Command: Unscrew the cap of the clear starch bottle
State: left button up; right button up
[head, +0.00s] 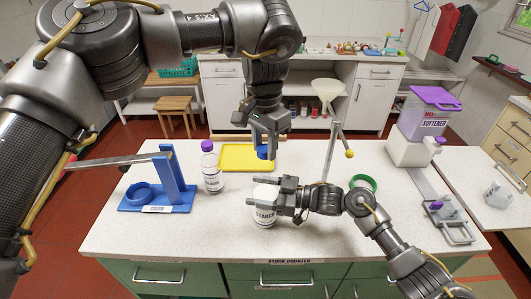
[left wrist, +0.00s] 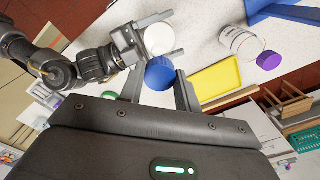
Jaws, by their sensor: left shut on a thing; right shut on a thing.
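A pale bottle with a label that seems to read STARCH (head: 265,215) stands upright on the counter; its round white top shows in the left wrist view (left wrist: 160,37). My right gripper (head: 283,197) is shut on this bottle from the right. My left gripper (head: 268,138) points down above it, shut on a blue cap (head: 263,152). The cap (left wrist: 160,73) is between the left fingers in the left wrist view, apart from the bottle's top. A clear bottle (head: 212,174) with a purple cap (head: 207,146) stands to the left; its label is too small to read.
A blue stand (head: 175,180) is at the counter's left. A yellow tray (head: 236,163) lies behind the bottles. A metal stand with a white funnel (head: 328,88), a green ring (head: 363,182) and a softener container (head: 425,118) are on the right. The counter's front left is clear.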

aim_at(265, 148)
pick_arm(q)
jog(key=shift+r, duration=0.35)
pick_arm(e)
jog(key=shift+f, duration=0.1)
jog(key=o, duration=2)
jog(key=shift+c, duration=0.2)
pick_arm(q)
jog(key=shift+f, duration=0.1)
pick_arm(e)
jog(key=shift+d, duration=0.15)
pick_arm(q)
jog(key=shift+f, duration=0.15)
pick_arm(e)
jog(key=shift+d, duration=0.3)
pick_arm(q)
notch_tip(265, 148, down, 4)
jog(key=b, duration=0.4)
pick_arm(e)
jog(key=s+d, duration=0.2)
jog(key=d, duration=0.9)
